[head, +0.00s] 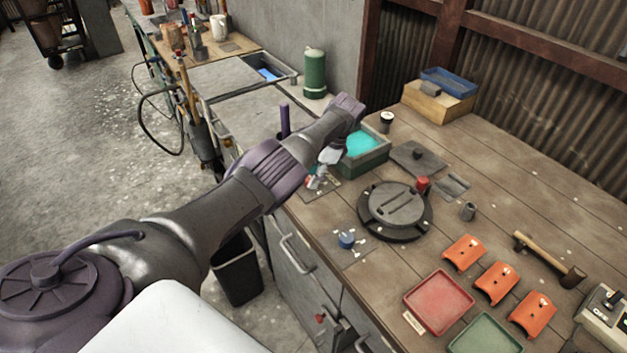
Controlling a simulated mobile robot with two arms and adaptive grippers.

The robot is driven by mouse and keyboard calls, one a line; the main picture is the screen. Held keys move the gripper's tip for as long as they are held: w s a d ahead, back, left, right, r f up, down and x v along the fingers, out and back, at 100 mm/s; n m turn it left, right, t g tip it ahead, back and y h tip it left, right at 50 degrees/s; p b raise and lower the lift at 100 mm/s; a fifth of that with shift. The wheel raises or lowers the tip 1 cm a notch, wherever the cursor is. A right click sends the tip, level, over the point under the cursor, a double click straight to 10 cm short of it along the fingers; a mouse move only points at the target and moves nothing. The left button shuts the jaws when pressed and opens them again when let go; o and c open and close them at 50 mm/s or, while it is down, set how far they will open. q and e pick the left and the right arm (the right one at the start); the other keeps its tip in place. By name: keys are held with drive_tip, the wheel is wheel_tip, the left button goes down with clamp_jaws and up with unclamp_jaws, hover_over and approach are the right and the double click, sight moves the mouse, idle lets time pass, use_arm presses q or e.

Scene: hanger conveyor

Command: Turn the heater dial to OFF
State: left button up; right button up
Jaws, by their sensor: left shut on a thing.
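My left gripper (317,182) reaches down to a small dark plate at the bench's left edge, in front of the green box of teal liquid. It is shut on a small knob, partly hidden by its fingers, with a bit of red showing there. I cannot read the plate's marks or which way the knob points. My right gripper is not in view.
The green box (367,163) stands just behind the gripper. A round dark turntable (396,207) is to the right, with a red knob (422,184) at its rim. Orange pieces (464,252), a red tray (439,301) and a mallet (550,260) lie further right.

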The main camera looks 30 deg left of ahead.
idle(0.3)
use_arm(q)
drive_tip(key=o, duration=1.1)
drive_tip(key=shift+a, duration=0.1)
drive_tip(key=shift+o, duration=0.2)
drive_tip(key=shift+r, duration=0.2)
drive_tip(key=v, duration=0.7)
